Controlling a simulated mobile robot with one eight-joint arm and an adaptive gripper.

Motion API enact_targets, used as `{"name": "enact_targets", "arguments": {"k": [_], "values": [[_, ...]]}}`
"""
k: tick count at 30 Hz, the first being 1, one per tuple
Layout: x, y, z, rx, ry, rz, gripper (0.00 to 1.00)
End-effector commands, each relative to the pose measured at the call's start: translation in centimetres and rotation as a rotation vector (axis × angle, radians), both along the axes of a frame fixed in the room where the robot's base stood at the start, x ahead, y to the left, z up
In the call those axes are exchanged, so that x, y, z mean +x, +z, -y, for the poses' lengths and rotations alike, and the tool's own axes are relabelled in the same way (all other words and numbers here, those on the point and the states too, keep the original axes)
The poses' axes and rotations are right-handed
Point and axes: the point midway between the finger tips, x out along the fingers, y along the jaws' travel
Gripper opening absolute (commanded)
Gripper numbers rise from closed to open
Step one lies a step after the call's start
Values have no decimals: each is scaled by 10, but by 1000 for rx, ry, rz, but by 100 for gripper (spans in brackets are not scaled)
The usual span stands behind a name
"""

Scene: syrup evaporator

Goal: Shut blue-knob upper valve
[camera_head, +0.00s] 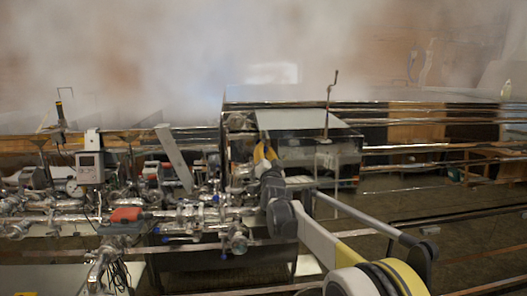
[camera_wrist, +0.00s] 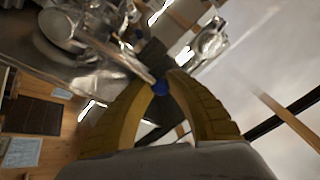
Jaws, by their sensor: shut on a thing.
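A slim metal rod or handle runs from the knob toward the upper left, to shiny metal fittings. In the head view, my gripper (camera_head: 264,154) shows as a small yellow shape in front of the evaporator's metal box. The blue knob and its valve cannot be made out there, being small or hidden behind my arm.
Shiny pipework (camera_head: 180,215) with a red handle (camera_head: 127,214) fills the left of the head view. A grey meter box (camera_head: 89,167) stands at the left. A steel evaporator pan (camera_head: 310,125) is behind my arm. Steam blurs the top. Open floor shows at the right.

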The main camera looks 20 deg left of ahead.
Motion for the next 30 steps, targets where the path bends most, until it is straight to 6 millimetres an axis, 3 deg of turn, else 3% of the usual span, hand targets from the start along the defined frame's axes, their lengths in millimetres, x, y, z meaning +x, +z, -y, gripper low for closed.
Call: {"name": "enact_targets", "arguments": {"k": [4,5,6,8,20,30], "values": [[1,-2,2,-1,-1,-3,0],[1,-2,2,-1,-1,-3,19],[1,-2,2,-1,-2,-3,32],[1,-2,2,-1,-2,-3,46],[-2,-2,4,-1,-2,-1,46],[-45,-16,25,-2,-1,0,46]]}}
